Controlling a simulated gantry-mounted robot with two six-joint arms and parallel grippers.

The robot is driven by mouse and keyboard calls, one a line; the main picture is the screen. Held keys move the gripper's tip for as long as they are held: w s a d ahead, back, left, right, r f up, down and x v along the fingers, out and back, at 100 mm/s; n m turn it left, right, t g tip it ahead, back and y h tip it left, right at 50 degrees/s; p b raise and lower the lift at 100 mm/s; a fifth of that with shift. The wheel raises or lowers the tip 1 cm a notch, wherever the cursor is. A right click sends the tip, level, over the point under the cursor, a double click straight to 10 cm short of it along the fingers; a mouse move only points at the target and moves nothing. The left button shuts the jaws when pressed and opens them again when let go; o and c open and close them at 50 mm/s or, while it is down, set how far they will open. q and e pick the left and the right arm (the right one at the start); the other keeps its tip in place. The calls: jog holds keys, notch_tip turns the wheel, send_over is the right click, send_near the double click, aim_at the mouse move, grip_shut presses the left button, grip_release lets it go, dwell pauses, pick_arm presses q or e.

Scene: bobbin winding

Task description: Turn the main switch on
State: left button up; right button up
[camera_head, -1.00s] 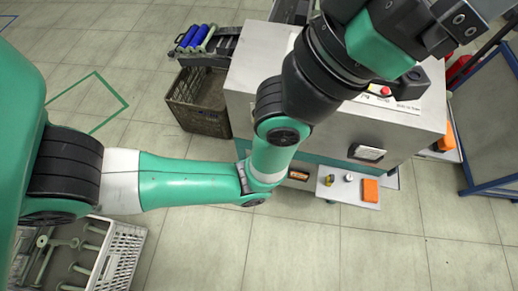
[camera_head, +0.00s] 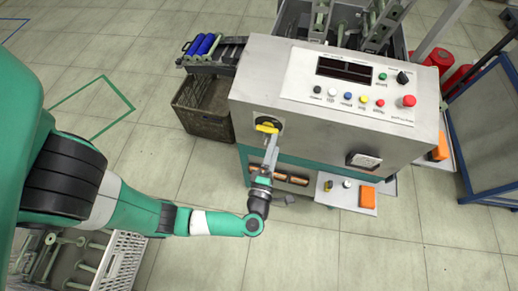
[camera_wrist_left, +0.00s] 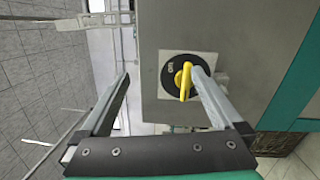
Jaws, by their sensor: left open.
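The main switch (camera_head: 266,127) is a yellow handle on a black round dial, on the upper left of the machine's grey front face. In the left wrist view the yellow handle (camera_wrist_left: 184,82) stands nearly upright, and the dial sits on a white square plate. My left gripper (camera_head: 270,150) is in front of the switch, its fingers reaching toward it. In the left wrist view my left gripper (camera_wrist_left: 162,78) is open and empty. The handle shows between the fingers, close beside the right finger, which covers part of the dial. I cannot tell whether they touch. My right gripper is out of view.
The machine's top panel (camera_head: 350,85) carries coloured buttons, a dark display and a red knob (camera_head: 409,101). A small shelf (camera_head: 345,194) with an orange box (camera_head: 367,196) juts out below. A brown crate (camera_head: 204,105) stands left of the machine.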

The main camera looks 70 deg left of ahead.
pick_arm(q)
jog(key=m+g, duration=0.1)
send_near(267, 130)
jog(key=shift+h, duration=0.3)
jog(key=b+x, duration=0.1)
jog(key=x, duration=0.6)
jog(key=shift+a+f, duration=0.2)
jog(key=shift+a, duration=0.05)
jog(key=shift+w+a+b, duration=0.25)
jog(key=shift+a+b, duration=0.05)
jog(key=shift+x, duration=0.9)
grip_shut()
